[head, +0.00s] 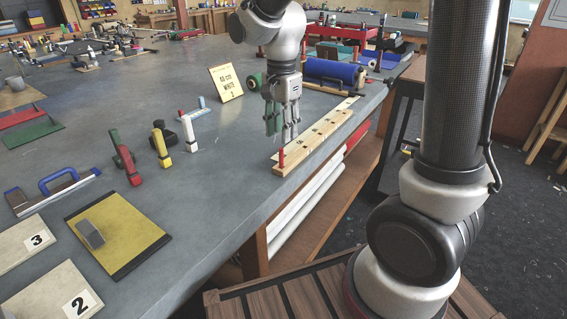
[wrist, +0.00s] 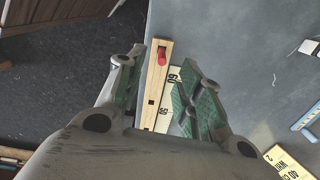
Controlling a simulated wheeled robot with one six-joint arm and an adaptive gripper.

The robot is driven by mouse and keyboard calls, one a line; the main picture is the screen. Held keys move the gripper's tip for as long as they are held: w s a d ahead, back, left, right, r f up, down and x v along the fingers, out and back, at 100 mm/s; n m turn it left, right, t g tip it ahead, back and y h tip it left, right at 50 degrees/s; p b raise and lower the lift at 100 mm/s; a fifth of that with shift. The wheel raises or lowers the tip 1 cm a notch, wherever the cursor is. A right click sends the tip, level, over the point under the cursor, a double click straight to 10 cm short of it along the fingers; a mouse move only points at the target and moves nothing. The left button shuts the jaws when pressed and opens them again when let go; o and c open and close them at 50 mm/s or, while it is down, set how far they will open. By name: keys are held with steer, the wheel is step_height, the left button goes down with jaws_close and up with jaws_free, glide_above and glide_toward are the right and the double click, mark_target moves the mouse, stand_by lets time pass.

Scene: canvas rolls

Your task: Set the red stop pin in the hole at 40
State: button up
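The red stop pin (head: 281,158) stands upright at the near end of a wooden strip (head: 318,141) with holes along its top. In the wrist view the pin (wrist: 162,56) is beside the 60 mark of the scale (wrist: 165,110); the 50 mark is visible and the 40 mark is hidden. My gripper (head: 281,132) hangs above the near part of the strip, fingers down. In the wrist view my gripper (wrist: 158,88) is open and empty, its fingers spread to either side of the strip and scale. A dark square hole (wrist: 151,102) shows in the strip.
Red, yellow and white clamp-like tools (head: 161,145) stand to the left. The strip lies along the table's right edge, with floor beyond.

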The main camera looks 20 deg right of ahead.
mark_target(281, 152)
steer(key=shift+f+m, duration=0.3)
steer(key=shift+f, duration=0.15)
step_height(281, 152, down, 7)
steer(key=shift+w, duration=0.15)
jaws_close()
